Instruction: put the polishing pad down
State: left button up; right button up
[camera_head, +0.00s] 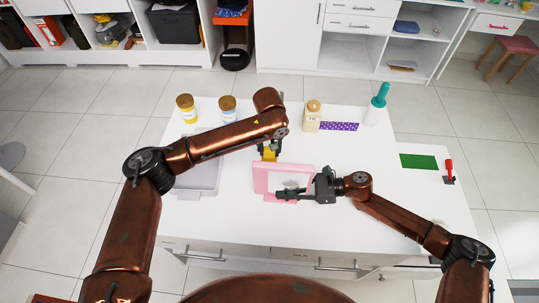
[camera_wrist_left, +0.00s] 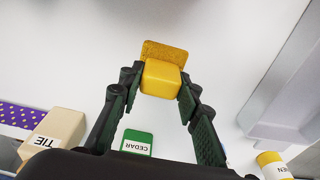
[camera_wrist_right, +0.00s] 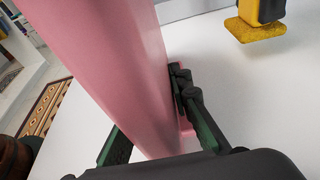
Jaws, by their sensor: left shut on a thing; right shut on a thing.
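The polishing pad (camera_head: 269,155) is a yellow block grip on a flatter, rough yellow base. My left gripper (camera_wrist_left: 160,85) is shut on its grip, with the flat base beyond the fingertips. In the right wrist view the pad (camera_wrist_right: 258,30) hangs at the upper right, seemingly above the white table, beyond the pink thing.
A grey tray (camera_head: 205,184) lies left, partly under my left arm. A green-topped CEDAR container (camera_wrist_left: 137,143) shows near my left gripper.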

aim_at(269, 155)
pick_arm(q)
notch_tip(269, 155, up, 7)
jog(key=shift+f, duration=0.15)
dwell(1.6)
notch_tip(269, 155, down, 10)
jog(key=shift+r, duration=0.1)
dwell(0.5)
jog(key=shift+f, duration=0.2)
jog(key=o, duration=1.1)
jog(key=shift+c, duration=0.2)
